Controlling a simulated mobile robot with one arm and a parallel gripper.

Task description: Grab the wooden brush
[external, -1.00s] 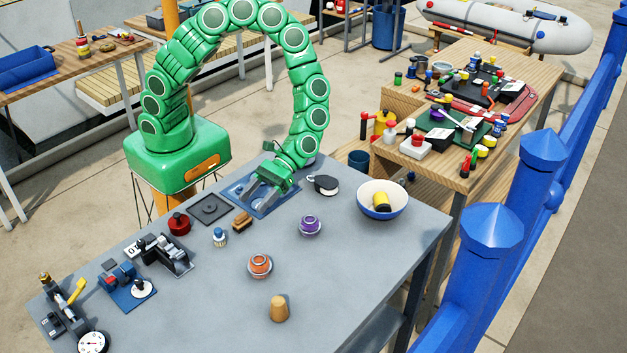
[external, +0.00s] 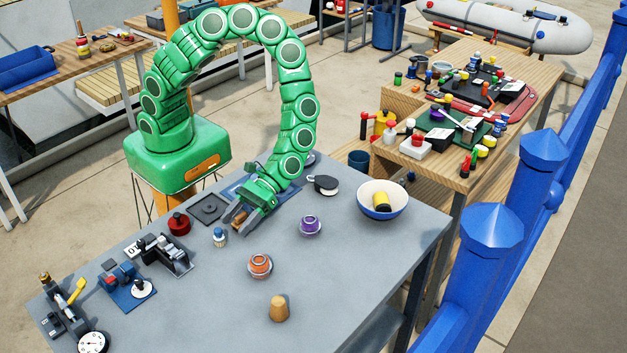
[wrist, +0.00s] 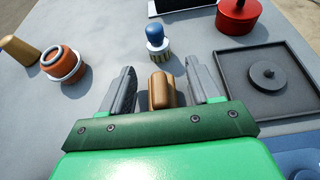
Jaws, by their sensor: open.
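The wooden brush (wrist: 161,90) is a small brown block with a rounded top, lying on the grey table. In the wrist view it sits between the two grey fingers of my gripper (wrist: 162,88), with a visible gap on each side. In the external view my gripper (external: 237,219) is low over the table with its fingers on either side of the brush (external: 239,216), which is partly hidden by them. The fingers are open and not closed on it.
A dark square tray (wrist: 240,98) and a red pot (wrist: 238,14) lie on one side. An orange pot (wrist: 63,64) and a tan cone (wrist: 19,50) stand on the other. A bowl (external: 366,208) is farther right.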

